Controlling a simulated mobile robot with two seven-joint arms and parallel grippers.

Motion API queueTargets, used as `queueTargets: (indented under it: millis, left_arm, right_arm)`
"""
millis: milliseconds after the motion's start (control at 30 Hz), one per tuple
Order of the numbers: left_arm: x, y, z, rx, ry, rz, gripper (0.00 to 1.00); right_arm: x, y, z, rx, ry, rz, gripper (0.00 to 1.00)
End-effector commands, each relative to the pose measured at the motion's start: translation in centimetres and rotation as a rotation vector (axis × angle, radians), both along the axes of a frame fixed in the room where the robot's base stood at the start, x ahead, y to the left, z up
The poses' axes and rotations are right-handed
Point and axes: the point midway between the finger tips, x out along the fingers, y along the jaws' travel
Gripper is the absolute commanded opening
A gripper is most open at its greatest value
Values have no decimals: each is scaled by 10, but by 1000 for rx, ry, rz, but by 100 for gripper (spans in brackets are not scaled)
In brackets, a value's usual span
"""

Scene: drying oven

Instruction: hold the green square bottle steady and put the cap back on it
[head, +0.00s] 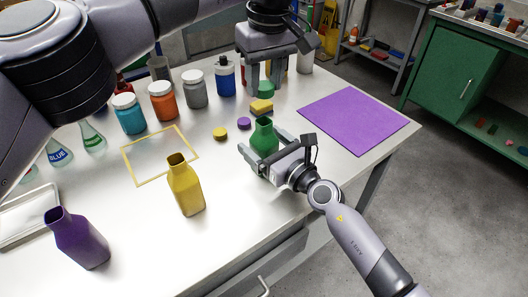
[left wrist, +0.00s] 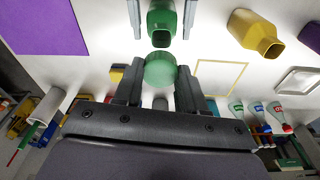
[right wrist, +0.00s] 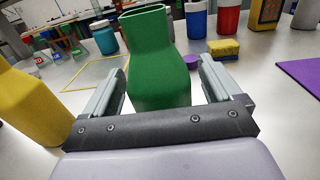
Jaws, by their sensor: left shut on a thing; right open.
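The green square bottle (head: 264,137) stands upright and uncapped on the white table. It also shows in the left wrist view (left wrist: 161,22) and fills the middle of the right wrist view (right wrist: 157,75). My right gripper (head: 262,152) is open, low over the table, its fingers on either side of the bottle with gaps showing. My left gripper (head: 266,90) is shut on the green cap (left wrist: 160,70) and holds it above the table, farther back than the bottle. In the left wrist view the cap appears near the bottle's open mouth, but apart from it.
A purple cap (head: 244,123), a yellow cap (head: 220,134) and a yellow sponge (head: 262,106) lie behind the bottle. Uncapped yellow (head: 186,187) and purple (head: 80,240) bottles stand left. Several jars line the back. A purple mat (head: 352,118) lies flat at right.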

Motion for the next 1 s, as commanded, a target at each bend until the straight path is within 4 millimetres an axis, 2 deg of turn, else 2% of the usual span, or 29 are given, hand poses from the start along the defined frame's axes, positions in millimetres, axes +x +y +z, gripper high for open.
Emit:
queueTargets:
  millis: [167, 200, 433, 467, 633, 900, 1000]
  left_arm:
    - [0, 0, 0, 0, 0, 0, 13]
    - [0, 0, 0, 0, 0, 0, 13]
    - [0, 0, 0, 0, 0, 0, 13]
    - [0, 0, 0, 0, 0, 0, 13]
    - [0, 0, -10, 1, 1, -1, 13]
    - [-1, 0, -48, 2, -1, 0, 13]
    - [0, 0, -50, 1, -3, 1, 13]
  right_arm:
    - [0, 0, 0, 1, 1, 0, 91]
    - [0, 0, 0, 1, 1, 0, 88]
    - [0, 0, 0, 1, 1, 0, 13]
    - [0, 0, 0, 1, 1, 0, 10]
    - [0, 0, 0, 1, 1, 0, 10]
    - [0, 0, 0, 1, 1, 0, 10]
    - [0, 0, 0, 1, 1, 0, 10]
